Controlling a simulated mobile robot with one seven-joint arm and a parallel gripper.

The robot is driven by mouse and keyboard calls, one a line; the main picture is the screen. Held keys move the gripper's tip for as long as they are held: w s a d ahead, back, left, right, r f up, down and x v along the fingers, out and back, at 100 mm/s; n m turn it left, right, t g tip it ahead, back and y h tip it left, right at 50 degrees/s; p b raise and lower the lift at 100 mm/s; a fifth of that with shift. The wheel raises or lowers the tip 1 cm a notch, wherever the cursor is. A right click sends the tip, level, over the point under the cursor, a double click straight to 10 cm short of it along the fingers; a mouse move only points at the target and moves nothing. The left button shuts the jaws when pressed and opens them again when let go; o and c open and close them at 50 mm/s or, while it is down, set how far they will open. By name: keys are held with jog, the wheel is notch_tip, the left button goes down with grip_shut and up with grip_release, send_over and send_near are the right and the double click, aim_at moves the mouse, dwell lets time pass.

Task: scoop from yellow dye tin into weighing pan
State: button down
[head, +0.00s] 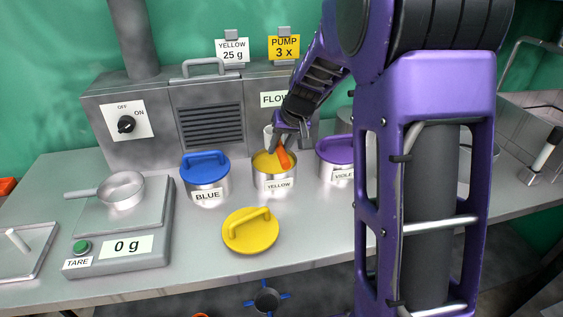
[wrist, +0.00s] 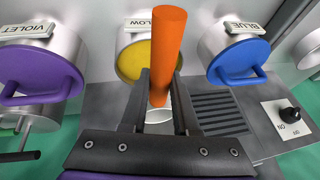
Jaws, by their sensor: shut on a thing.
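My gripper (head: 283,142) is shut on the orange handle (head: 283,159) of a scoop, which also shows in the wrist view (wrist: 169,50) between the fingers (wrist: 160,80). A pale round part (wrist: 158,116), apparently the scoop's bowl, shows past the fingers; its contents cannot be made out. The yellow dye tin (head: 275,182) is open, with yellow dye inside, below and behind the handle. The gap between scoop and dye cannot be judged. The weighing pan (head: 121,189) sits on the scale (head: 125,250) at the left, looking empty; the display reads 0 g.
The yellow lid (head: 250,233) lies on the bench in front of the tins. The lidded blue tin (head: 207,185) stands left of the yellow tin, and the violet tin (head: 336,160) right. A grey machine (head: 160,120) stands behind. Signs read YELLOW 25 g and PUMP 3 x.

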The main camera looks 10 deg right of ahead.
jog(key=shift+w+a+r, duration=0.1)
jog(key=shift+w, duration=0.25)
jog(key=shift+s+f, duration=0.15)
jog(key=shift+f, duration=0.75)
notch_tip(320, 180, down, 5)
jog(key=b, duration=0.3)
jog(key=shift+b, duration=0.4)
jog(key=shift+s+f+b, duration=0.25)
jog(key=shift+f+b, duration=0.15)
jog(key=shift+f, duration=0.05)
jog(key=shift+s+f, duration=0.1)
jog(key=shift+w+r+p, duration=0.2)
jog(key=shift+r+p, duration=0.95)
jog(key=shift+r, duration=0.7)
jog(key=shift+w+r+p, duration=0.15)
jog(key=shift+r+p, duration=1)
jog(key=shift+r, duration=0.7)
